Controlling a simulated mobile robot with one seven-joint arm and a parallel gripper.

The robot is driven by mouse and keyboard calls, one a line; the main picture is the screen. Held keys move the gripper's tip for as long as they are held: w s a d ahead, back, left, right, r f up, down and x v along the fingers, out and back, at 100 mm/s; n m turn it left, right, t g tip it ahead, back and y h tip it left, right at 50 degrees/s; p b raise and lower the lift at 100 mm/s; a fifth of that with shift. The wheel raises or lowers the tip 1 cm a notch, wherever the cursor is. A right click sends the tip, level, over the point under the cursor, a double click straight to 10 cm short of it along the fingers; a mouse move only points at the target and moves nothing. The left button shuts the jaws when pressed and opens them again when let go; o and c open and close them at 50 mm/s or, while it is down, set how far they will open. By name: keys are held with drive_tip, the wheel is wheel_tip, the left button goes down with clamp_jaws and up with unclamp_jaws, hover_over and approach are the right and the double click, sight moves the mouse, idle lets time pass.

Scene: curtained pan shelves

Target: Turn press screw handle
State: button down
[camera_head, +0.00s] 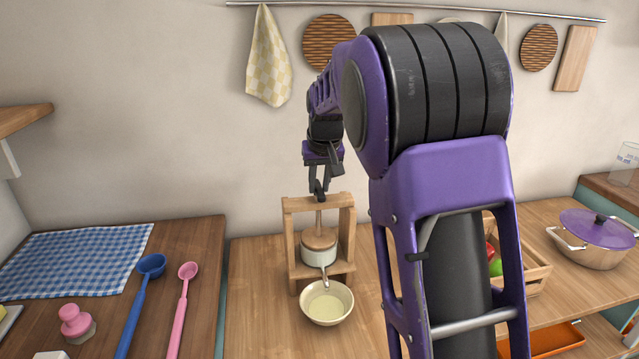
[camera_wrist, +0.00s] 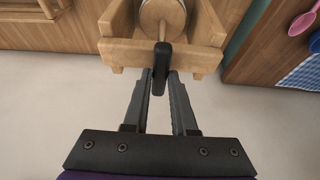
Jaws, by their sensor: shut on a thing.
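A wooden press (camera_head: 345,232) stands on the wooden counter, with a vertical screw (camera_head: 319,222) running down through its top beam to a round wooden plate (camera_head: 319,239) over a pale pot (camera_head: 319,255). A dark handle (camera_wrist: 161,66) sits at the top of the screw. My gripper (camera_head: 319,186) reaches down from above the press and is shut on the handle. In the wrist view, my gripper's fingers (camera_wrist: 162,78) close on both sides of the handle, above the press beam (camera_wrist: 124,51).
A cream bowl (camera_head: 328,304) stands under the pot's spout in front of the press. A wooden crate (camera_head: 540,272) with produce and a purple-lidded pot (camera_head: 597,240) stand to the right. Blue (camera_head: 137,310) and pink (camera_head: 181,310) ladles lie on the left counter.

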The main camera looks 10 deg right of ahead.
drive_tip(key=c, duration=0.7)
unclamp_jaws()
drive_tip(key=shift+r, duration=0.15)
drive_tip(key=v, duration=1.7)
drive_tip(key=shift+s, duration=0.15)
